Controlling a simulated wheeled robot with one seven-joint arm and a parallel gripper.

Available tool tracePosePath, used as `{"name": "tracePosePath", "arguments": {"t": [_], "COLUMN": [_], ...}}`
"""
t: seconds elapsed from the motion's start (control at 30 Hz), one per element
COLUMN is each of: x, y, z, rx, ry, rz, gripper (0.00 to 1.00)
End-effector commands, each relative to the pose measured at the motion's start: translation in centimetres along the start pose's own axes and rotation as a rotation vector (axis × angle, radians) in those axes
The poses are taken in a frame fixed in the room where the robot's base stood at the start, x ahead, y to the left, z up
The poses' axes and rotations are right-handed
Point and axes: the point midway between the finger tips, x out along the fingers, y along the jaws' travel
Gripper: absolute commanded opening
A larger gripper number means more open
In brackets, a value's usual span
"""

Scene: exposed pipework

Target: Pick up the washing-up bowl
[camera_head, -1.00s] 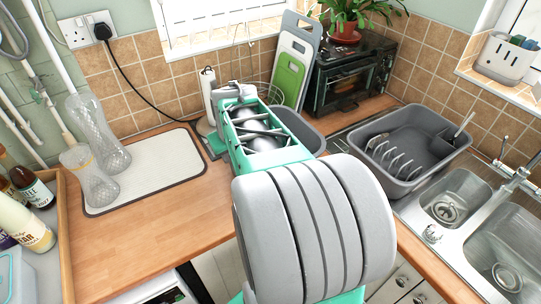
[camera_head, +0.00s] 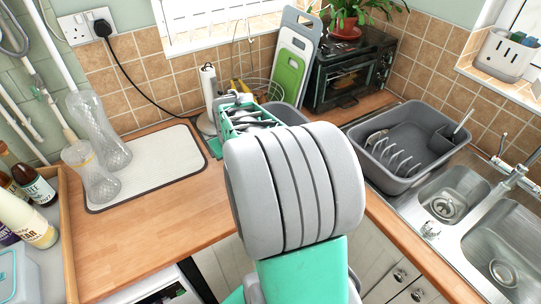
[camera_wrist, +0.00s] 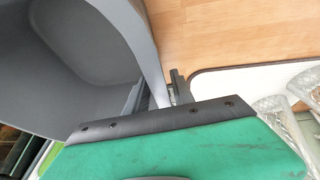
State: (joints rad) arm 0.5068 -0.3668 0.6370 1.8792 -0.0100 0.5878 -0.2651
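The washing-up bowl (camera_head: 289,112) is grey and stands on the worktop behind my arm, which hides most of it. In the wrist view the bowl (camera_wrist: 65,65) fills the left side, with its pale rim running down to my gripper. My gripper (camera_wrist: 157,92) is at this rim, with one dark finger on the bowl's inner side and the other outside it. A narrow gap shows between the rim and the outer finger, so the gripper looks open around the rim. In the head view my arm hides the fingertips.
A grey dish rack (camera_head: 413,145) stands right, by the steel sink (camera_head: 447,204). A toaster oven (camera_head: 350,75) and chopping boards (camera_head: 293,58) are behind. A paper towel holder (camera_head: 208,95), wire basket (camera_head: 262,90), white mat (camera_head: 150,170) and glass vases (camera_head: 98,130) are left. The front-left worktop is clear.

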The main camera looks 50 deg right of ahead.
Motion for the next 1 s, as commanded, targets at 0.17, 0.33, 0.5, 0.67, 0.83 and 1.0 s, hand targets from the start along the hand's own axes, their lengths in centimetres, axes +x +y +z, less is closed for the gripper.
{"name": "tracePosePath", "arguments": {"t": [0.17,0.33,0.5,0.67,0.83,1.0], "x": [0.01,0.01,0.01,0.01,0.0,0.0], "y": [-0.01,-0.01,-0.01,0.0,-0.01,-0.01], "z": [0.01,0.01,0.01,0.01,0.0,0.0], "rx": [0.0,0.0,0.0,0.0,0.0,0.0], "ry": [0.0,0.0,0.0,0.0,0.0,0.0], "rz": [0.0,0.0,0.0,0.0,0.0,0.0], "gripper": [0.29,0.21,0.07,0.0,0.0,0.0]}}
